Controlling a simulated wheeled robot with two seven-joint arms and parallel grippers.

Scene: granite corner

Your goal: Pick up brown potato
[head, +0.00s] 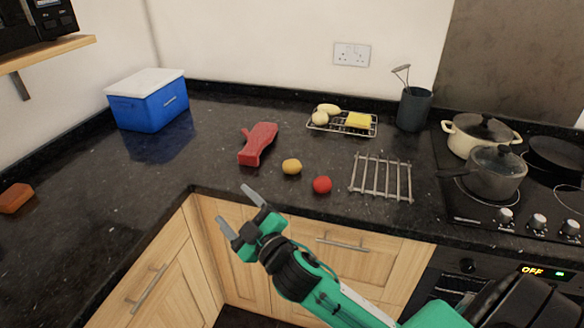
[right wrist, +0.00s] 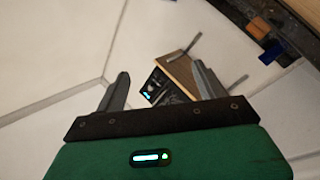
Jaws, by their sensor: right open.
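A small yellow-brown rounded lump (head: 291,166), which looks like the brown potato, lies on the dark granite counter near its front edge. My right gripper (head: 236,208) is open and empty, in front of the counter edge, to the left of and nearer than the lump. In the right wrist view my right gripper (right wrist: 162,75) shows two spread fingers with nothing held between them; the lump is not seen there. My left gripper is not in view.
A metal rack (head: 381,179), a wire tray (head: 368,133) with pale items and a yellow sponge, a blue cooler (head: 148,106) and a hob with pots (head: 494,174) stand around. The left counter is mostly clear.

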